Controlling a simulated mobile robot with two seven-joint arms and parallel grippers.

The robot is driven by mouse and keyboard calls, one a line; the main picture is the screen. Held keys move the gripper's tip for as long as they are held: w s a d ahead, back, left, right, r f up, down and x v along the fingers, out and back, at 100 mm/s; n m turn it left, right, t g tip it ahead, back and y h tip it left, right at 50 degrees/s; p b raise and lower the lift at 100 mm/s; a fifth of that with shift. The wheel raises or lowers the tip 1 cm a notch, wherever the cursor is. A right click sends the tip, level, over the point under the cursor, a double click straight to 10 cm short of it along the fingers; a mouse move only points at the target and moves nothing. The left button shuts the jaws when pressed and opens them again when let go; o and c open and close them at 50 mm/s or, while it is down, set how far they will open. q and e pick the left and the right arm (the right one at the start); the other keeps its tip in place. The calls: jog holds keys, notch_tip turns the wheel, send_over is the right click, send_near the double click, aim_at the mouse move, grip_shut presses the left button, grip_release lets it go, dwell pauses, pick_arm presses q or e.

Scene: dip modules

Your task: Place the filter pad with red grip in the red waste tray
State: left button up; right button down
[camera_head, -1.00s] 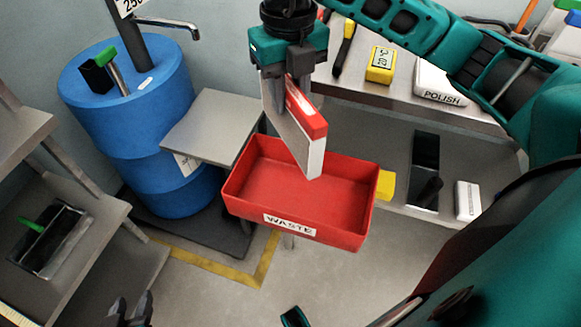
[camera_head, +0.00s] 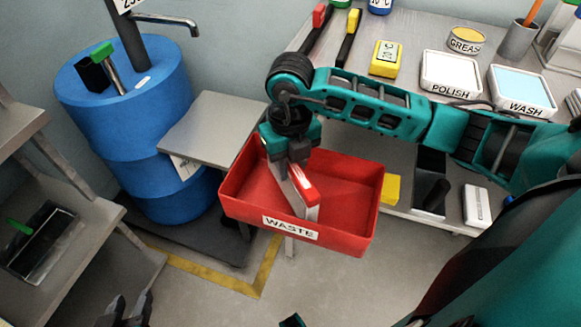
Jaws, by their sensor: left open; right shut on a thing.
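The filter pad with red grip (camera_head: 302,190) is a white-grey slab with a red top edge. My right gripper (camera_head: 290,162) is shut on its red grip and holds it down inside the red waste tray (camera_head: 345,232). The pad stands on edge, tilted, with its lower part between the tray walls. I cannot tell whether it touches the tray floor. The tray carries a WASTE label at the front. My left gripper (camera_head: 130,312) is at the bottom left edge, open and empty, far from the tray.
A blue drum (camera_head: 135,120) and a small grey shelf (camera_head: 215,130) stand left of the tray. The bench behind holds a yellow timer (camera_head: 386,58), a POLISH tray (camera_head: 450,74), a WASH tray (camera_head: 522,90) and a GREASE tin (camera_head: 466,40). Grey shelves (camera_head: 75,225) stand at left.

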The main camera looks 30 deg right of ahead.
jog(key=shift+f, duration=0.5)
jog(key=shift+f, duration=0.2)
jog(key=c, duration=0.8)
grip_release()
jog(key=shift+c, duration=0.2)
jog(key=shift+r, duration=0.1)
